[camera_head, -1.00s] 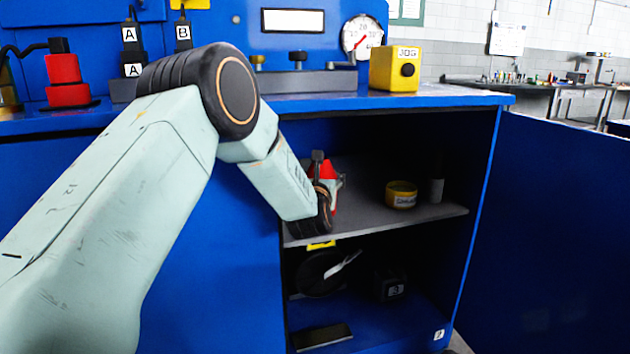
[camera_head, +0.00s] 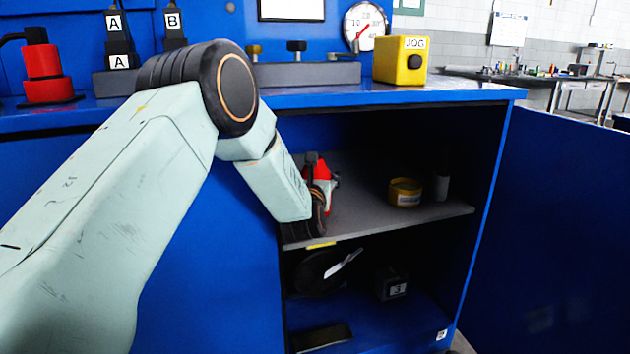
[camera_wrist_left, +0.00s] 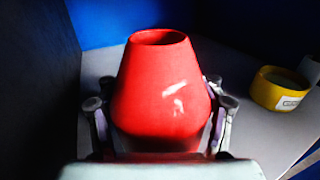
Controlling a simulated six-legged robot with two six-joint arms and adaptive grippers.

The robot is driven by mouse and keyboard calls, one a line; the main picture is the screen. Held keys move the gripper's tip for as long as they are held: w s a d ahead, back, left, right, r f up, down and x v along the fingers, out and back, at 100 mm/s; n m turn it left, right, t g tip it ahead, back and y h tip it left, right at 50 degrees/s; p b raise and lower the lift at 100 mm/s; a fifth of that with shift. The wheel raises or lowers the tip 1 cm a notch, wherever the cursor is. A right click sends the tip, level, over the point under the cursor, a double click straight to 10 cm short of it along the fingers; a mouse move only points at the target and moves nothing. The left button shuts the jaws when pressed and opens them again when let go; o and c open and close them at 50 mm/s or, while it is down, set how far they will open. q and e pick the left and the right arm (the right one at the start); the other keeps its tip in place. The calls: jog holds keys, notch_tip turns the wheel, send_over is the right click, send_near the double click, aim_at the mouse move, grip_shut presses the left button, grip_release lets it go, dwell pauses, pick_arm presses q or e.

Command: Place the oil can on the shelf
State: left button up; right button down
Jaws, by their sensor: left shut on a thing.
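The red oil can (camera_head: 323,172) is inside the open blue cabinet, at the left end of the grey upper shelf (camera_head: 375,220). My left gripper (camera_head: 318,208) is shut around it, partly hidden by my arm link in the head view. In the left wrist view the red can (camera_wrist_left: 160,85) stands upright, with an open round top, between the two fingers of my gripper (camera_wrist_left: 160,108). The shelf's grey surface (camera_wrist_left: 240,125) shows beside it. I cannot tell whether its base touches the shelf. My right gripper is not in view.
A yellow tin (camera_head: 405,193) and a pale cylinder (camera_head: 440,186) stand right of the can on the shelf. The cabinet's left wall is close. The open door (camera_head: 565,230) is at right. A yellow JOG box (camera_head: 400,62) stands on the worktop.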

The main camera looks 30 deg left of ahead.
pick_arm(q)
jog(key=shift+w+a+f, duration=0.1)
jog(key=shift+w+f, duration=0.1)
jog(key=shift+f, duration=0.35)
jog(key=shift+w+a+f, duration=0.1)
jog(key=shift+w+f, duration=0.05)
jog(key=shift+f, duration=0.35)
jog(key=shift+s+d+r, duration=0.15)
jog(key=shift+s+r, duration=0.1)
jog(key=shift+s, duration=0.05)
jog(key=shift+f+b, duration=0.1)
jog(key=shift+b, duration=0.2)
jog(key=o, duration=1.1)
jog(key=shift+w+f, duration=0.15)
jog(key=shift+f, duration=0.1)
jog(key=o, duration=0.4)
jog(key=shift+r, duration=0.2)
jog(key=shift+o, duration=0.2)
jog(key=shift+f, duration=0.1)
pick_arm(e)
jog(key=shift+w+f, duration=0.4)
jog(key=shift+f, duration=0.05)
